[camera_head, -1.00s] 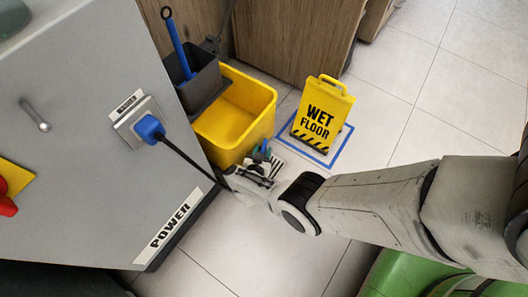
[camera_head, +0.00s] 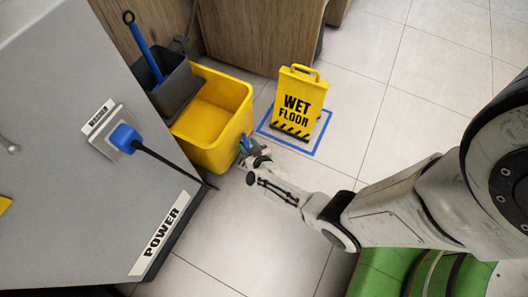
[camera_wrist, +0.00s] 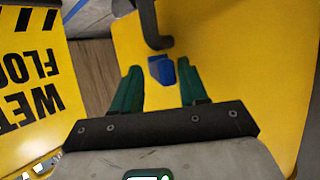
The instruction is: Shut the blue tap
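The blue tap (camera_wrist: 161,70) shows in the wrist view as a small blue piece against the front of the yellow bucket (camera_wrist: 225,50). It lies just beyond and between the two green fingers of my gripper (camera_wrist: 158,88), with yellow gaps visible on both sides. The gripper is open, and no grip on the tap shows. In the head view my gripper (camera_head: 247,153) is at the right side of the yellow bucket (camera_head: 212,115), low near the floor. A bit of blue (camera_head: 244,142) shows there, but the hand hides most of the tap.
A yellow wet floor sign (camera_head: 298,102) stands in a blue floor outline, close right of my gripper. The grey cabinet (camera_head: 60,190) with a blue power plug (camera_head: 125,138) and black cable stands left. Tiled floor (camera_head: 420,110) is clear to the right.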

